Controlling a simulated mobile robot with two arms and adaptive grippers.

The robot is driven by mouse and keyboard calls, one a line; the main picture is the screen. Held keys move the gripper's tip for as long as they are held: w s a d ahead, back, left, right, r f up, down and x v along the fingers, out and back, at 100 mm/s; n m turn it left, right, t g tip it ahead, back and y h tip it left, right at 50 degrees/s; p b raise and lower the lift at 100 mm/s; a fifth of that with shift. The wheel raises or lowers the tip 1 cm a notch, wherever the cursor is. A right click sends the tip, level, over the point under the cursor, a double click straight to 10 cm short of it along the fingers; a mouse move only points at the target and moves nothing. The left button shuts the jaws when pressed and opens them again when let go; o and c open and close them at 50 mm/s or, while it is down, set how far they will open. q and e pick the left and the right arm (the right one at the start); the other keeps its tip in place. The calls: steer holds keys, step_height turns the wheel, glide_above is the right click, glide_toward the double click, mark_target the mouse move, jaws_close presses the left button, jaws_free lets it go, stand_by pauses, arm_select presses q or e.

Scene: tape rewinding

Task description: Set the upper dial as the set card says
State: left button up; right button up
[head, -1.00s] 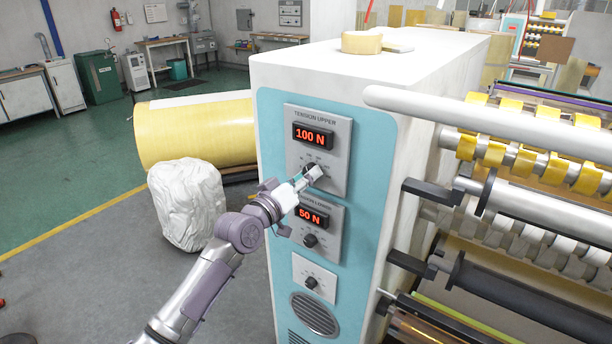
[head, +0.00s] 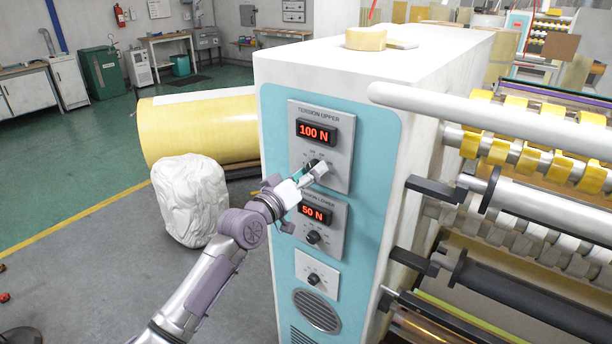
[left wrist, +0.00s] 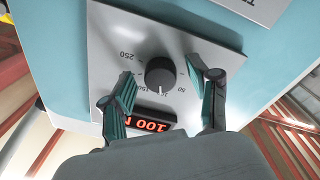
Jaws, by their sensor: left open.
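The upper tension panel (head: 338,158) on the teal machine front has a red display (head: 317,133) reading 100 N. Its black dial (left wrist: 159,74) shows in the left wrist view, with a pale pointer mark toward the upside-down display. Scale numbers 50, 150 and 250 are partly readable around it. My left gripper (left wrist: 161,71) is open, one finger on each side of the dial, with gaps visible between the fingers and the dial. In the head view the left gripper (head: 316,172) partly covers the dial. I cannot make out a set card. My right gripper is not in view.
Just below is the lower tension panel (head: 330,243), with a 50 N display and its own dial (head: 313,237). A smaller dial panel (head: 316,274) and a round vent sit under it. Rollers (head: 520,205) stick out at the right. A tape roll (head: 365,39) lies on top.

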arm_select(q)
steer(key=r+v, duration=0.1)
steer(key=v, duration=1.1)
steer(key=shift+f, duration=0.45)
